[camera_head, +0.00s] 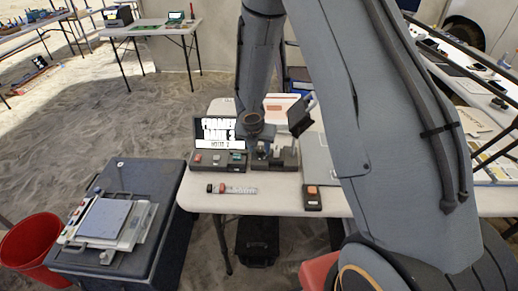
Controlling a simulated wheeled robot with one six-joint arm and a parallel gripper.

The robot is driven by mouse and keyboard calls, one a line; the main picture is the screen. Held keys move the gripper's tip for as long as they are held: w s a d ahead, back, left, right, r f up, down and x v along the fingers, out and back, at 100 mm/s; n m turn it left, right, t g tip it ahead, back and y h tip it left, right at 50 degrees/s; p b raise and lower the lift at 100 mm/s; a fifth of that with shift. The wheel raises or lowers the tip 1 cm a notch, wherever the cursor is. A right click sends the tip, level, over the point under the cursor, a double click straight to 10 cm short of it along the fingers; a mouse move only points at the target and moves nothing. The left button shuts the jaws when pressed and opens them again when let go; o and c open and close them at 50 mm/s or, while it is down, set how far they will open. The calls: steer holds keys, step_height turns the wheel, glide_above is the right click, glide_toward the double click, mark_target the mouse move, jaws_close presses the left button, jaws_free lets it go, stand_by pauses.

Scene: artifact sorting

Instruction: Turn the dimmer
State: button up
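My arm reaches down over the white table, and its end, with my gripper (253,128), is small and dark just above a dark device. I cannot make out its fingers or whether they touch anything. The dark device (275,160) has small upright parts and stands right of a case with a lit screen (220,131). No dimmer can be told apart for certain; it may be among these small parts. A small black box with an orange top (312,197) lies at the table's front edge, apart from my gripper.
A tilted dark panel (301,115) rises right of my gripper. A dark cabinet (168,182) with a flat device on top stands left, beside a red bin (33,247). A laden table runs along the right.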

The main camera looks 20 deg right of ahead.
jaws_close()
